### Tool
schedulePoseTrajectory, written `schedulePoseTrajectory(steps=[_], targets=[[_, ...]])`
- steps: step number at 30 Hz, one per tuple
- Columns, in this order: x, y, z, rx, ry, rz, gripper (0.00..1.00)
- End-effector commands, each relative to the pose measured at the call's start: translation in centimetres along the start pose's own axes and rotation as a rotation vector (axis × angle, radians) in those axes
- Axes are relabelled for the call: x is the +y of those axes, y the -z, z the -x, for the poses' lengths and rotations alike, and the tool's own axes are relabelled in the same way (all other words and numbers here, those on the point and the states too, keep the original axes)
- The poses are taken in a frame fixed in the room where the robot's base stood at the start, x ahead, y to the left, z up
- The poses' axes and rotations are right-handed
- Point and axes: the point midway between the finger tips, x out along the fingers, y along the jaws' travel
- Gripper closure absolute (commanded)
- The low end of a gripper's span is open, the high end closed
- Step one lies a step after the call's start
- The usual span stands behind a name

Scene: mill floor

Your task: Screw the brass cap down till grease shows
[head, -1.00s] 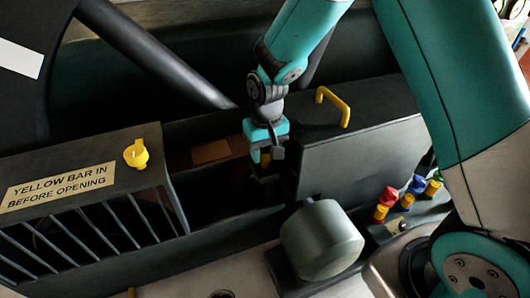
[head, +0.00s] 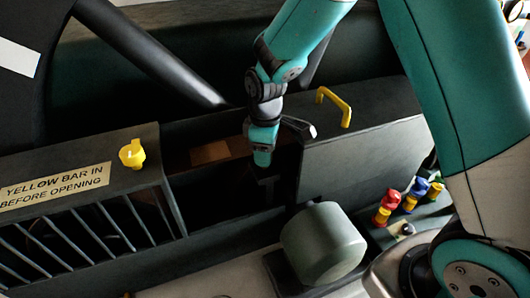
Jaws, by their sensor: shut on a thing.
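My gripper (head: 265,178) points down into the dark gap between the slatted guard and the box with the yellow handle. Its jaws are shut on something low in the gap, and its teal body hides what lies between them. The brass cap cannot be made out now; a small brass-coloured spot showed at the jaws earlier. No grease can be seen in the shadow there.
A slatted guard (head: 85,215) with a yellow knob (head: 131,153) stands left. The dark box (head: 365,155) with a yellow handle (head: 335,105) walls the gap on the right. A grey-green rounded block (head: 323,243) stands in front. Coloured fittings (head: 388,205) sit at right.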

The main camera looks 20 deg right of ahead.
Motion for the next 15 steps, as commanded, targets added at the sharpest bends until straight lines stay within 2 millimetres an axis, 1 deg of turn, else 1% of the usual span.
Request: schedulePoseTrajectory(steps=[9,15], targets=[[0.11,0.07,0.05,-0.006,-0.002,0.289,0.80],[0.13,0.09,0.06,-0.009,-0.003,0.438,0.80]])
